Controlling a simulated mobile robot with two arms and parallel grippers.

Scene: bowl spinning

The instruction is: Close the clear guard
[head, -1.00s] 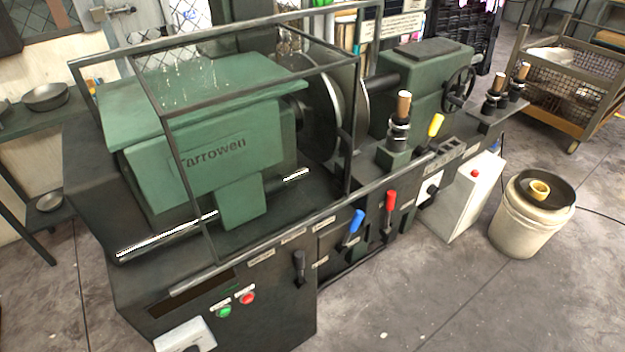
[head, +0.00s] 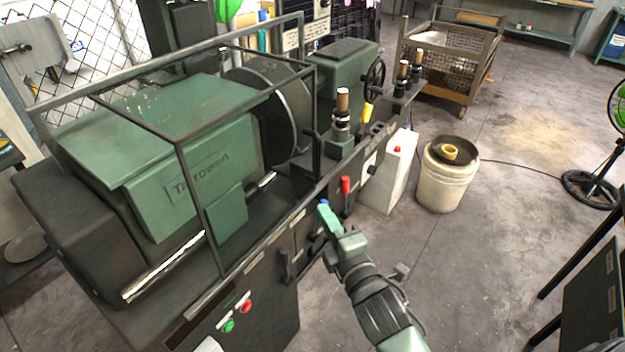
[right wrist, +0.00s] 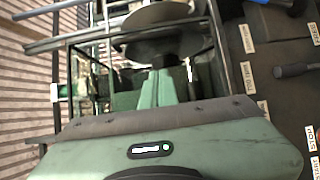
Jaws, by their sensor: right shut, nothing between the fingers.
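The clear guard (head: 197,202) is a see-through box with a dark metal frame around the green headstock (head: 205,172) of the lathe. Its clear panels are hard to make out, and I cannot tell how far it is swung. In the right wrist view, dark frame bars (right wrist: 218,50) show beyond the fingers. My right gripper (head: 326,216) is shut and empty in front of the lathe, overlapping the blue-handled lever in the head view; contact cannot be told. In the right wrist view its green fingers (right wrist: 159,76) point toward the machine. My left gripper is out of view.
A red-handled lever (head: 345,185) stands beside my right gripper. Green and red buttons (head: 246,306) are low on the lathe front. A white box (head: 390,175), a bucket (head: 447,180) and a cart (head: 450,65) stand to the right. Floor right of my arm is mostly clear.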

